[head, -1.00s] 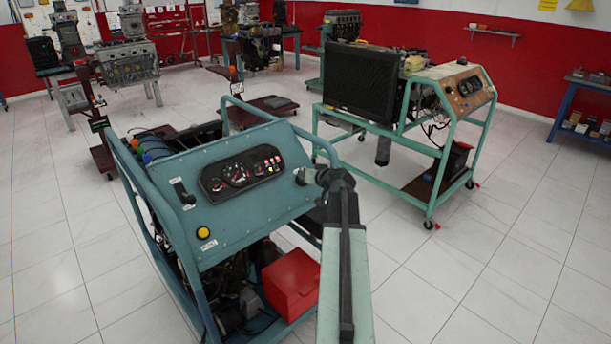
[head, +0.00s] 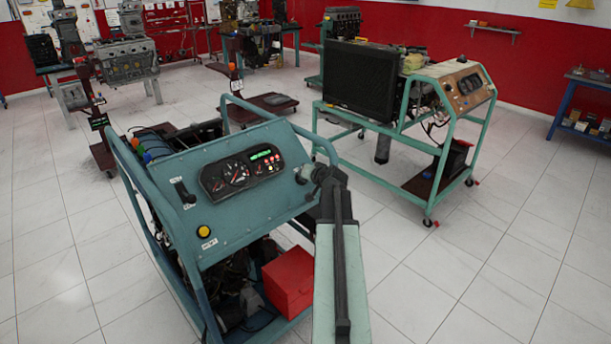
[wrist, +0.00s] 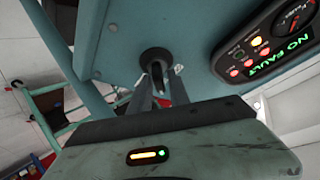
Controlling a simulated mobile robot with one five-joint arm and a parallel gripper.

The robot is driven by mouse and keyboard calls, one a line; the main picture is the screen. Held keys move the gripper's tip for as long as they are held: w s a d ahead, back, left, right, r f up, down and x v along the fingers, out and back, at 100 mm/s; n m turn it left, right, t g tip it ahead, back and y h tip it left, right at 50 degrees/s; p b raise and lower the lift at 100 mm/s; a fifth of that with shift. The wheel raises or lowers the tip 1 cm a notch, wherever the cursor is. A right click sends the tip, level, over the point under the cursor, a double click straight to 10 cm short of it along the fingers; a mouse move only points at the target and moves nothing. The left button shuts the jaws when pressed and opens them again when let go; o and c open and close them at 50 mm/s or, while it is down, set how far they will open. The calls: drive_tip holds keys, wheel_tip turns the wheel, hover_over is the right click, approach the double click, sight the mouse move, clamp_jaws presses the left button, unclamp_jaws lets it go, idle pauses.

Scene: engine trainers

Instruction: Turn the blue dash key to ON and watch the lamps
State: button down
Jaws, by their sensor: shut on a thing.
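The blue dash panel (head: 245,205) slopes on a teal engine stand. Its cluster (head: 242,171) has dials, a green lit display and several small red lamps. In the wrist view the display (wrist: 292,50) reads "NO FAULT"; red and orange-yellow lamps (wrist: 257,41) glow beside it. The key (wrist: 157,70) sits in a round black lock (wrist: 156,55) on the panel; its narrow part shows between my fingers.
A yellow button (head: 203,231) and a black lever (head: 183,190) are on the panel's left. A teal tube frame rail (head: 318,140) runs close to my gripper. A red box (head: 288,282) sits low in the stand. A second engine stand (head: 440,165) stands behind right.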

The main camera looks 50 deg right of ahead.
drive_tip(key=c, duration=1.5)
unclamp_jaws()
drive_tip(key=shift+a+f, duration=0.1)
drive_tip(key=shift+f, duration=0.05)
drive_tip(key=p+v, duration=0.3)
drive_tip(key=v, duration=0.4)
drive_tip(key=shift+s+a+p, duration=0.15)
drive_tip(key=shift+s+p, duration=0.15)
drive_tip(key=shift+p, duration=0.05)
